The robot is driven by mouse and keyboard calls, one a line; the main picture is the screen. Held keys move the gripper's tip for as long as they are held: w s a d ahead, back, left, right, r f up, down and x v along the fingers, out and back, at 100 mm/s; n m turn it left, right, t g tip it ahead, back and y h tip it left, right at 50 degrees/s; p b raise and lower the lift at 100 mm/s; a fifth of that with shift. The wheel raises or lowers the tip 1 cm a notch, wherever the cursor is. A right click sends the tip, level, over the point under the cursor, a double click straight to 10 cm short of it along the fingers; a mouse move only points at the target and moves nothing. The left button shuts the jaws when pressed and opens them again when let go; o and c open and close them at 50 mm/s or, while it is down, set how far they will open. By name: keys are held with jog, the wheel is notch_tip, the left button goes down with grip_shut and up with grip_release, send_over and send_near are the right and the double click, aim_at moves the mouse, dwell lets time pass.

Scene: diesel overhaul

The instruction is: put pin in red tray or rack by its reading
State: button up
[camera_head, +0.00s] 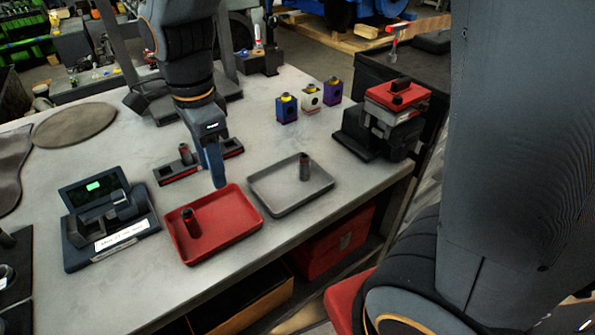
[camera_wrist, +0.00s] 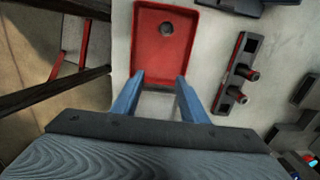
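The red tray (camera_head: 236,234) lies near the front edge of the bench with one dark pin (camera_head: 190,222) standing in it. Both show in the wrist view: the tray (camera_wrist: 148,50) and the pin (camera_wrist: 166,29). The black rack with red trim (camera_head: 170,175) is behind the tray and holds a pin (camera_head: 185,154). In the wrist view the rack (camera_wrist: 225,100) shows two pins, (camera_wrist: 252,74) and (camera_wrist: 240,95). My gripper (camera_head: 217,182) is above the bench between rack and red tray; in the wrist view its fingers (camera_wrist: 160,78) are apart and empty.
A measuring device (camera_head: 110,225) with a green display stands left of the red tray; its reading is too small to read. A grey tray (camera_head: 275,197) with a pin (camera_head: 305,167) is to the right. Several coloured blocks (camera_head: 310,98) and a red-topped machine (camera_head: 395,105) stand farther right.

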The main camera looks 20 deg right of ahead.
jog(key=s+d+f+n, duration=0.2)
jog(key=d+n, duration=0.5)
jog(key=d, duration=0.1)
jog(key=s+d+f+n+t, duration=0.1)
jog(key=d+f+n, duration=0.2)
jog(key=d+n, duration=0.5)
jog(key=shift+s+d, duration=0.4)
jog(key=shift+d, duration=0.2)
jog(key=shift+f, duration=0.1)
jog(key=shift+f+b, duration=0.65)
jog(key=shift+f, duration=0.1)
